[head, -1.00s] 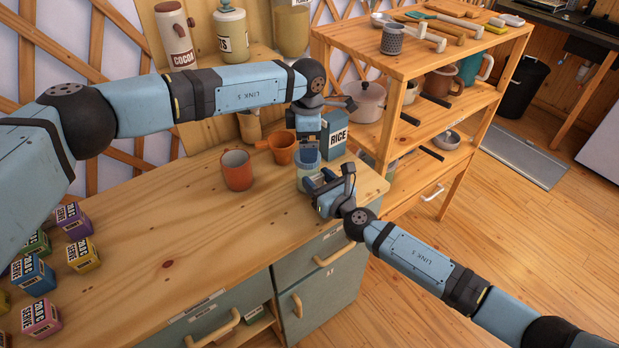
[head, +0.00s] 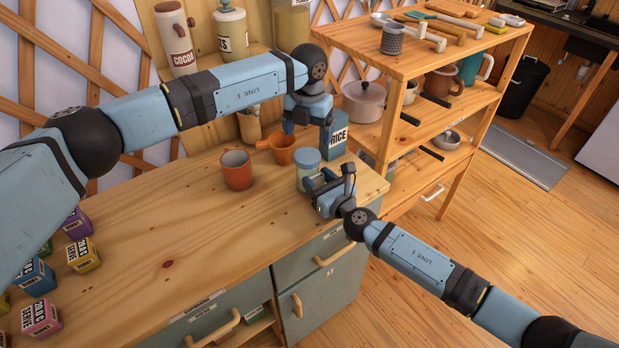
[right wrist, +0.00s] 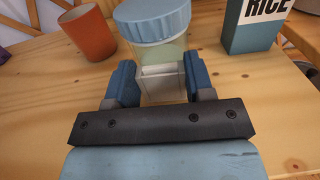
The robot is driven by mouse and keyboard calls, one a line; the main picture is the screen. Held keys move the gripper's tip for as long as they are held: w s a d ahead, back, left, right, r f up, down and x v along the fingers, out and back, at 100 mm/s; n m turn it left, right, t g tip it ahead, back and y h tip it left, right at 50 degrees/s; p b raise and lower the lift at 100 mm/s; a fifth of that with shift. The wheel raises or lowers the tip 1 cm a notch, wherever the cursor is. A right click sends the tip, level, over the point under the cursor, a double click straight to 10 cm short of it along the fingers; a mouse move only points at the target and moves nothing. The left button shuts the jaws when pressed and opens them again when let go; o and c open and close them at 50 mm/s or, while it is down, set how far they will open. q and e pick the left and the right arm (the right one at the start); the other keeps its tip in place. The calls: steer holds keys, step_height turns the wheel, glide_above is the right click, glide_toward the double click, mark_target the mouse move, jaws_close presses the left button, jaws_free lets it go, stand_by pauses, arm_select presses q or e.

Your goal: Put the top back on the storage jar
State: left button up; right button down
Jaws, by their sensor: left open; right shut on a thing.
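The storage jar (head: 306,182) is a clear jar standing at the right end of the wooden counter. Its blue top (head: 307,157) sits on the mouth and looks about level; it also shows in the right wrist view (right wrist: 153,22). My right gripper (head: 325,187) is shut on the jar's body from the front right, with a finger on each side in the right wrist view (right wrist: 161,84). My left gripper (head: 307,133) is open and empty, just above the top and apart from it.
A red mug (head: 237,170) and an orange pot (head: 277,149) stand left of the jar. A blue rice box (head: 335,136) is close behind it. A wooden shelf unit (head: 430,75) stands to the right. The counter's middle is clear.

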mark_target(307, 155)
arm_select(q)
steer(key=shift+a+r+n, duration=0.1)
steer(key=shift+r+n, duration=0.05)
steer(key=shift+n, duration=0.55)
steer(key=shift+r+n, duration=0.15)
steer(key=shift+n, duration=0.55)
steer(key=shift+f, duration=4)
steer(key=c, duration=0.9)
steer(key=m, duration=0.5)
steer(key=shift+w+m, duration=0.1)
steer(key=shift+m, duration=0.3)
steer(key=m, duration=0.4)
steer(key=o, duration=1.1)
steer(key=shift+c, duration=0.2)
